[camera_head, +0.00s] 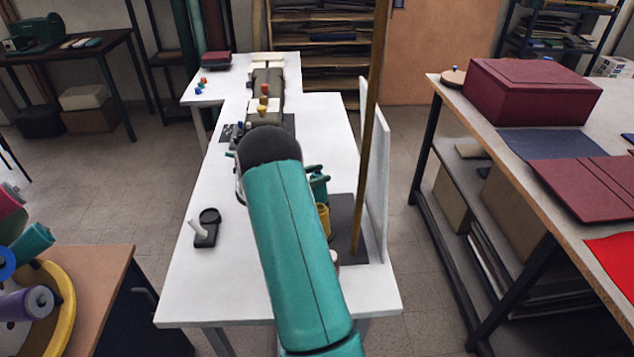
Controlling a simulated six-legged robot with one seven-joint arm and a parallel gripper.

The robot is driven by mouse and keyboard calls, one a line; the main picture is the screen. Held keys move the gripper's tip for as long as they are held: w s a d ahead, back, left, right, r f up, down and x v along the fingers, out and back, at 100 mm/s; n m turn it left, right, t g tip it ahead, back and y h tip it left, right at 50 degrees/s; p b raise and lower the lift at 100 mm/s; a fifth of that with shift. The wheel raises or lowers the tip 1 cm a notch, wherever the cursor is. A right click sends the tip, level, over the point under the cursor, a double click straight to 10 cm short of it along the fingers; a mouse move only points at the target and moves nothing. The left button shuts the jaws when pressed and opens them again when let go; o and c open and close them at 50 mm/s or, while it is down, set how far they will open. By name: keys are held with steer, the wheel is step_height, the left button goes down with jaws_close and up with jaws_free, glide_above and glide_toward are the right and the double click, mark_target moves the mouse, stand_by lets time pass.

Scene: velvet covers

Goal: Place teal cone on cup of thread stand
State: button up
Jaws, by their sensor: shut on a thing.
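My teal arm fills the middle of the head view and hides much of the table. Part of my gripper (316,170) shows as small dark green pieces just right of the arm's dark joint. It is shut on the teal cone (319,188), which is partly hidden by my arm. Just below it in the picture is the gold cup (323,217) of the thread stand, also partly hidden. The thread stand has a dark base (346,209) and a tall brass pole (371,110). I cannot tell whether the cone touches the cup.
A white panel (376,180) stands upright right of the pole. A small black holder (206,236) stands on the white table (190,302) at left. A round yellow tray (64,305) with several spools is at lower left. A maroon box (532,92) sits on the right bench.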

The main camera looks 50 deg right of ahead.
step_height(320, 180, down, 3)
steer(key=shift+r, duration=0.1)
steer(key=o, duration=1.3)
steer(key=shift+c, duration=0.2)
steer(key=v, duration=1.2)
